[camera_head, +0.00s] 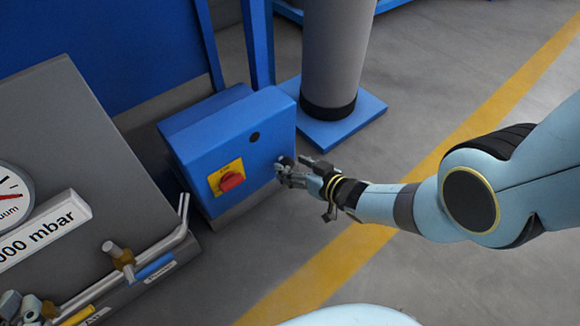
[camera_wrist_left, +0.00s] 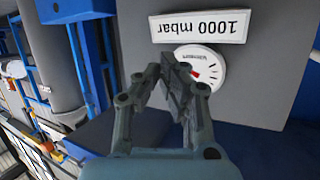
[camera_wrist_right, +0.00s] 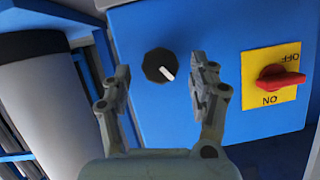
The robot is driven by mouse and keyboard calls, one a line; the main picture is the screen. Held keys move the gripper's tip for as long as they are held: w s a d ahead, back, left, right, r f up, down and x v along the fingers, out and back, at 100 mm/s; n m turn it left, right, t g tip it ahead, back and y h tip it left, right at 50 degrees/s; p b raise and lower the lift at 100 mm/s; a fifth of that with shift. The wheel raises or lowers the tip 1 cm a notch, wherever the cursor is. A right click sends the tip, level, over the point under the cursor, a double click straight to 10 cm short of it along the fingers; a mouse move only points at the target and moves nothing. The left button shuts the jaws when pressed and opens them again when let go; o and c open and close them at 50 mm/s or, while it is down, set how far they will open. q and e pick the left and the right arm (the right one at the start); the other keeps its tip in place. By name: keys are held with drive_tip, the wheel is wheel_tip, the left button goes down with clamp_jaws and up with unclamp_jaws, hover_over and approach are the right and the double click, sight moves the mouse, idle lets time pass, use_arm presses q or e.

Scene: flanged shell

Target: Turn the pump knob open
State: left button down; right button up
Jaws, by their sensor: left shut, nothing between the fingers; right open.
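The pump knob (camera_wrist_right: 160,66) is a round black knob with a white pointer, set in the blue box (camera_wrist_right: 205,28). Its pointer faces down and right in the right wrist view. My right gripper (camera_wrist_right: 162,80) is open there, with its fingers on either side of the knob in the picture; contact cannot be told. In the head view the right gripper (camera_head: 284,170) is at the right side of the blue box (camera_head: 235,125), where it hides part of the face. My left gripper (camera_wrist_left: 167,75) is shut and empty, pointing toward a grey panel.
A red rotary switch (camera_head: 231,181) on a yellow plate is on the same box. The grey panel (camera_head: 75,120) carries a gauge (camera_wrist_left: 200,68) and a 1000 mbar sign (camera_wrist_left: 200,25). A grey column (camera_head: 333,55) stands behind the box.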

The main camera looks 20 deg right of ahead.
use_arm(q)
drive_tip(key=w+r+t, duration=0.3)
drive_tip(key=w+r, duration=0.1)
drive_tip(key=r, duration=0.2)
drive_tip(key=shift+d+m+h+b, duration=0.3)
drive_tip(key=shift+b, duration=0.1)
use_arm(e)
drive_tip(key=shift+x, duration=0.8)
use_arm(q)
drive_tip(key=shift+w, duration=0.1)
use_arm(e)
drive_tip(key=c, duration=1.1)
